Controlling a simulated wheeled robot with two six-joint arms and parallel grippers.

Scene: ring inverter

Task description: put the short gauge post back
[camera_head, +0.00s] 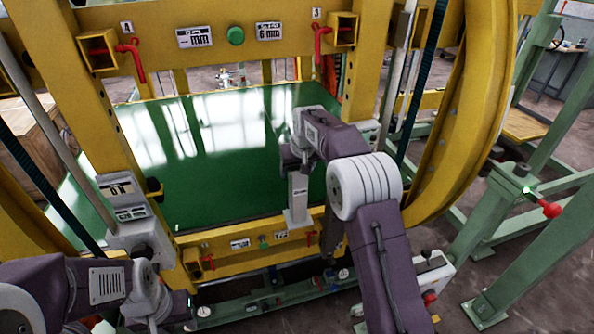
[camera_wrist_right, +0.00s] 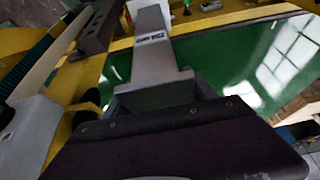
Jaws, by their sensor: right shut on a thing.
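A light grey gauge post (camera_head: 298,195) with a small dark label and a wider foot stands upright at the front edge of the green panel, above the lower yellow beam. My right gripper (camera_head: 296,160) is shut on its upper end. In the right wrist view the post (camera_wrist_right: 152,52) extends away from my gripper, its label upside down and its far end near the yellow beam. I cannot tell whether its foot touches the beam. My left arm is low at the left; its gripper (camera_head: 178,308) is mostly hidden and its jaws are unclear.
The lower yellow beam (camera_head: 222,256) carries small labels, a green button (camera_head: 263,241) and red levers. A dark bar (camera_head: 331,232) stands just right of the post. The upper yellow beam (camera_head: 210,57) has red levers and labels. The large yellow ring (camera_head: 468,110) curves at the right.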

